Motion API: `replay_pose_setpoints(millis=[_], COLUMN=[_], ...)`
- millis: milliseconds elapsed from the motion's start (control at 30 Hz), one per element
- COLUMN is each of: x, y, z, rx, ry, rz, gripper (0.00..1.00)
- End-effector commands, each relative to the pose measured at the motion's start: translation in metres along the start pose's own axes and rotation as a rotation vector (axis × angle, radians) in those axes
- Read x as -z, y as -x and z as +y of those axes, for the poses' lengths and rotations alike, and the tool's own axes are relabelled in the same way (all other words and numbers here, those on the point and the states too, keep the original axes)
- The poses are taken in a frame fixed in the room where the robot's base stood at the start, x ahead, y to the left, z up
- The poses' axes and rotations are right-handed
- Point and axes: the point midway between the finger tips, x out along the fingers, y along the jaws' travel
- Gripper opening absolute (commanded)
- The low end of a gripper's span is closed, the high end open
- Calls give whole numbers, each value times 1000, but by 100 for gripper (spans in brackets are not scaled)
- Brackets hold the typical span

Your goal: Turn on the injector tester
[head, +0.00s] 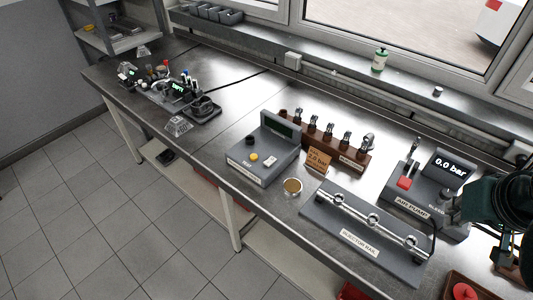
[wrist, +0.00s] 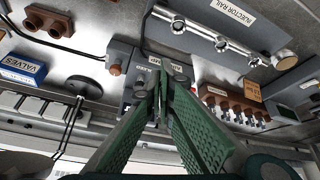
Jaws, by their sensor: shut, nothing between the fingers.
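The likely injector tester (head: 262,168) is the grey box in mid-bench in the head view. It has a dark, blank screen (head: 280,131), a black knob (head: 250,140), a yellow button (head: 254,157) and a white rocker switch (head: 270,162). Its label is too small to read. Part of a similar grey box (wrist: 290,92) shows at the right edge of the wrist view. My gripper (wrist: 161,88) is shut and empty, with its green fingers together over the air pump (head: 412,207). In the head view my arm is at the far right, away from the tester.
The injector rail (head: 365,240) lies in front of the air pump, whose display reads 0.0 bar. A wooden injector rack (head: 325,143), an orange card (head: 317,161) and a round brass dish (head: 292,186) stand near the tester. The bench left of the tester is largely clear.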

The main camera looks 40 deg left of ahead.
Motion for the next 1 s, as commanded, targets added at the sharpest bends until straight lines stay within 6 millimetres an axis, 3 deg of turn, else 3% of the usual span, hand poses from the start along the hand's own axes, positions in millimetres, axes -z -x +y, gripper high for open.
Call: replay_pose_setpoints(millis=[400,1000], x=[57,122], y=[4,0], z=[-53,-145], rx=[68,164], ry=[170,417], rz=[-71,-170], gripper=[0,0])
